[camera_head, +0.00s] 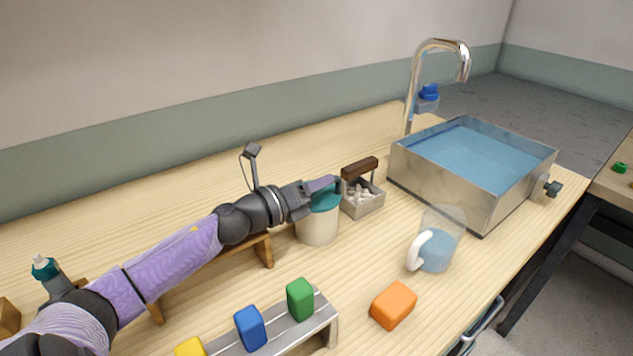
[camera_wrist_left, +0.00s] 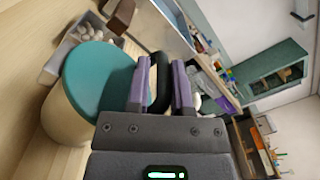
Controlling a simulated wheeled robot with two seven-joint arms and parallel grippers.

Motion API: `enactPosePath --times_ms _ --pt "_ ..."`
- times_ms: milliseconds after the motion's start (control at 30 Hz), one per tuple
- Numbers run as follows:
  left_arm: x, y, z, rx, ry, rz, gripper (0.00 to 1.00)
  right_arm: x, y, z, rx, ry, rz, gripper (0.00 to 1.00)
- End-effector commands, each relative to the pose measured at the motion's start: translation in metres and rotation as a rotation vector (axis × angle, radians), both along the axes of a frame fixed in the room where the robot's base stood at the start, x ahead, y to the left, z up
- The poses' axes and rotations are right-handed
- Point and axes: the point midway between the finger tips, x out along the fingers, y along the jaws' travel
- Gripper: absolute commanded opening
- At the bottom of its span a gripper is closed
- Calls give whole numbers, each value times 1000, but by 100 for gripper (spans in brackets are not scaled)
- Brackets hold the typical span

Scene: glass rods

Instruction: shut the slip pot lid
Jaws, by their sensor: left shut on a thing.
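The slip pot (camera_head: 317,228) is a cream cylinder standing on the wooden worktop, and it also shows in the left wrist view (camera_wrist_left: 66,120). Its teal lid (camera_head: 322,203) covers the top; in the left wrist view the lid (camera_wrist_left: 95,78) looks flat on the pot, though I cannot tell whether it is fully seated. My left gripper (camera_head: 328,184) is at the lid's edge. Its purple fingers (camera_wrist_left: 160,85) are shut on a black curved handle (camera_wrist_left: 160,70) beside the lid. The fingers hide part of the lid's rim. My right gripper is out of view.
A wooden-handled metal caddy (camera_head: 363,203) stands close to the pot's right. Beyond it are a water-filled metal basin (camera_head: 500,205) and a clear mug (camera_head: 440,240). An orange block (camera_head: 393,306) and a rack (camera_head: 325,325) with coloured blocks are in front.

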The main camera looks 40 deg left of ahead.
Motion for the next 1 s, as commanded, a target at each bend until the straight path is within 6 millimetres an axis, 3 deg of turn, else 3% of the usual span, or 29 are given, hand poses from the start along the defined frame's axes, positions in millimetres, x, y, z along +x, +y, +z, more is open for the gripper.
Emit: enactPosePath --times_ms 233,267,400,767,1000 --pt "-2 -5 -7 -8 15 -16 0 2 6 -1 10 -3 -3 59" --pt "-2 -5 -7 -8 15 -16 29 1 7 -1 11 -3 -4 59" --pt "-2 -5 -7 -7 15 -15 54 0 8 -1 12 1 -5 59" --pt "-2 -3 -4 -4 10 -9 54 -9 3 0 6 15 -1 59" --pt "-26 5 -5 -4 13 -7 54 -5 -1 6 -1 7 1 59"
